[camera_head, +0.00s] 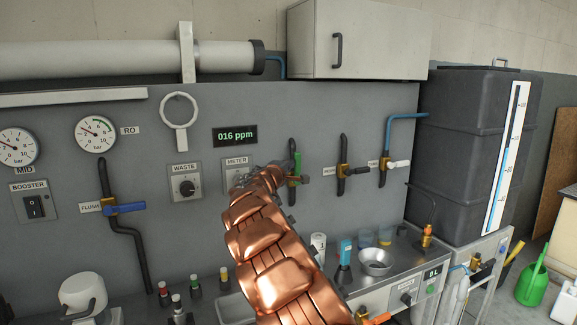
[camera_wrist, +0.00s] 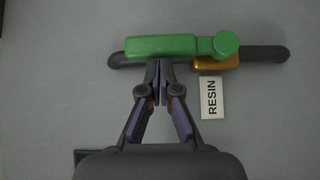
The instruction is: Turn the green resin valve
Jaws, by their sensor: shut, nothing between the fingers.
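The green resin valve (camera_wrist: 160,46) shows in the wrist view as a green lever with a round green knob at its right end, over a brass body (camera_wrist: 215,62). A RESIN label (camera_wrist: 212,97) is beside it. The lever lies in line with the dark pipe behind it. My gripper (camera_wrist: 159,98) is shut and empty, its fingertips right at the lever's edge; I cannot tell whether they touch it. In the head view the green lever (camera_head: 297,166) stands upright along its pipe. My gripper (camera_head: 275,170) is beside it, partly hidden by my copper-coloured arm.
To the right are a valve with a black handle (camera_head: 344,170) and one with a white handle (camera_head: 398,164). A blue FLUSH valve (camera_head: 124,208) is to the left. The METER panel (camera_head: 236,174) is close behind my arm.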

